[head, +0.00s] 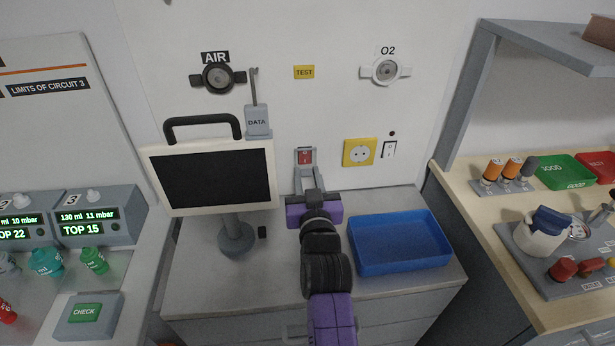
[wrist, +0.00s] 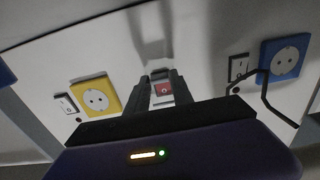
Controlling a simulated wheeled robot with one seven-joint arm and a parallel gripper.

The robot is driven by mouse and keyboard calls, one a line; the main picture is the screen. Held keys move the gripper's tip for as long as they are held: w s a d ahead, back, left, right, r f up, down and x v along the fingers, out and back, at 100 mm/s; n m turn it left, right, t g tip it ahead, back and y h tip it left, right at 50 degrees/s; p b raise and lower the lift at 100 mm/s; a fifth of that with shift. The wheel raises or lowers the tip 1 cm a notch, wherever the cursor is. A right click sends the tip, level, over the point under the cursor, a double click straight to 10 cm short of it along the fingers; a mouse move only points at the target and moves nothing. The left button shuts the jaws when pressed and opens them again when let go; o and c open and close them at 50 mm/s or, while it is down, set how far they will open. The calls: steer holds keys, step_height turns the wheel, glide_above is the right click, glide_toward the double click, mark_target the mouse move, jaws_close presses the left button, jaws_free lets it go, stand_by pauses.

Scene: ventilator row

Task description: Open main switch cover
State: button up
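The main switch is a small red switch (head: 305,157) in a grey frame, low on the white wall, right of the monitor. My gripper (head: 305,177), with a purple body, points at the wall just below the switch. Its fingers (wrist: 163,84) are apart with nothing seen held between them. I cannot tell whether a fingertip touches the frame.
A monitor (head: 215,178) with a handle stands close on the left. A blue tray (head: 400,268) lies on the counter at right. A yellow socket (head: 359,152) and a white rocker switch (head: 389,149) are right of the switch. The wrist view shows a blue socket (wrist: 285,60) with a black cable loop.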

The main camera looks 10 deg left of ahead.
mark_target(309, 152)
jaws_close()
steer(key=shift+r+p, duration=0.1)
steer(key=shift+p, duration=0.2)
steer(key=g+p, duration=0.1)
steer(key=p, duration=0.2)
steer(key=s+r+g+p, duration=0.1)
steer(key=p, duration=0.2)
steer(key=shift+d+r+h, duration=0.2)
steer(key=shift+r+h, duration=0.1)
steer(key=g+p, duration=0.1)
steer(key=p, duration=0.2)
steer(key=r+g+p, duration=0.1)
steer(key=p, duration=0.2)
steer(key=s+g+h+p, duration=0.1)
steer(key=g+p, duration=0.1)
steer(key=p, duration=0.1)
steer(key=shift+d+r, duration=0.2)
steer(key=shift+r, duration=0.1)
steer(key=shift+r+g+h, duration=0.5)
steer(key=shift+r+g, duration=0.25)
steer(key=shift+g, duration=0.95)
steer(key=shift+r+g+h, duration=0.5)
steer(key=shift+r+g, duration=0.3)
steer(key=shift+g, duration=0.9)
steer(key=shift+r+g+h, duration=0.5)
steer(key=shift+r+g, duration=0.25)
steer(key=shift+g, duration=0.95)
steer(key=shift+w+r+g+b, duration=0.1)
steer(key=shift+r+g+b, duration=0.1)
steer(key=shift+g+b, duration=0.25)
